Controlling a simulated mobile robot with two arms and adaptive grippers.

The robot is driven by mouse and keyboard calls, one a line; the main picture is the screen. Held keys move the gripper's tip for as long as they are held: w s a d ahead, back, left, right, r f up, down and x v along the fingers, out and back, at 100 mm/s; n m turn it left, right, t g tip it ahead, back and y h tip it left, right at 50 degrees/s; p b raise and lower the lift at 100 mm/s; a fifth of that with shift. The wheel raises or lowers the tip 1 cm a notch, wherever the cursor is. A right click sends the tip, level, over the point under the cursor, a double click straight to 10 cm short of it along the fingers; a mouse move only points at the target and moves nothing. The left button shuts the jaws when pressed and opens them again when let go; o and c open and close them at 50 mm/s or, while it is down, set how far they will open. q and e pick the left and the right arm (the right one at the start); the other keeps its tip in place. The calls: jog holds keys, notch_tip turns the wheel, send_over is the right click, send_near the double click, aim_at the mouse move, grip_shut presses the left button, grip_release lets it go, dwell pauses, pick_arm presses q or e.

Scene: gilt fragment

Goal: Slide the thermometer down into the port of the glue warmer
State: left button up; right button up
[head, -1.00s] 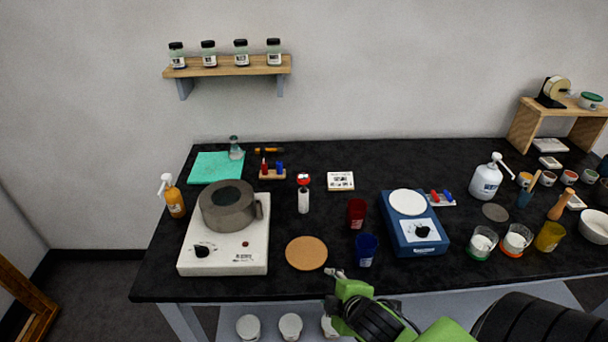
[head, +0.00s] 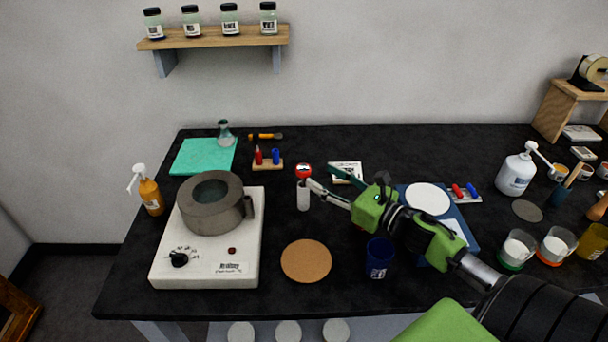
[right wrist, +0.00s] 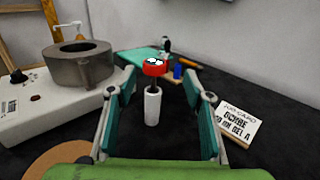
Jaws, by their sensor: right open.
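The thermometer (head: 303,171) has a red round head and stands upright in a white cylindrical holder (head: 303,197) on the bench. It also shows in the right wrist view (right wrist: 154,68), with a dark stem running down into the white holder (right wrist: 152,106). The glue warmer (head: 208,240) is a white box with a knob and a grey pot (head: 215,208) on top, left of the thermometer. My left gripper is not in view.
A cork disc (head: 306,261) and a blue cup (head: 379,258) lie in front. A blue scale (head: 462,222) is at right, partly behind my arm. A white card (head: 347,172) lies behind the gripper. An amber pump bottle (head: 150,194) stands left of the warmer.

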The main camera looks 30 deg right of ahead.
aim_at(309, 171)
jog(key=x, duration=0.2)
jog(key=p+x, duration=0.2)
jog(key=x, duration=0.1)
jog(key=shift+w+a+r, duration=0.15)
jog(key=shift+w+a, duration=0.05)
jog(key=shift+a, duration=0.25)
jog(key=shift+w+a+p, duration=0.2)
jog(key=shift+w+p, duration=0.1)
jog(key=shift+w, duration=0.4)
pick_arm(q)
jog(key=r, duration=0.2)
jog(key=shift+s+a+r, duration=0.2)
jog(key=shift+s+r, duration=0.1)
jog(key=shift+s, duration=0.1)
pick_arm(e)
jog(key=c, duration=1.2)
